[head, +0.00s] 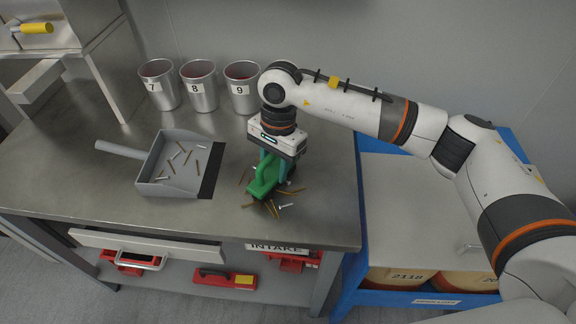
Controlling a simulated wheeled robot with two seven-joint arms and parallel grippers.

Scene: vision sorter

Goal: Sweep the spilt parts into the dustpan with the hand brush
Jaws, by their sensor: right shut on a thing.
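The grey dustpan (169,188) lies on the metal table with its handle to the left and its dark lip to the right. Several screws and brown slivers (180,158) lie inside it. My right gripper (266,172) points down and is shut on the green hand brush (260,187), to the right of the dustpan. The brush's brown bristles face down at the table among loose parts; whether they touch it I cannot tell. More spilt parts (285,206) lie around the brush, mostly to its right and front. My left gripper is out of view.
Metal cups numbered 7 (160,86), 8 (200,88) and 9 (242,88) stand at the back of the table (90,170). A shelf with a yellow-handled tool (36,28) is at the upper left. A blue-framed cart (400,215) adjoins the table's right edge.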

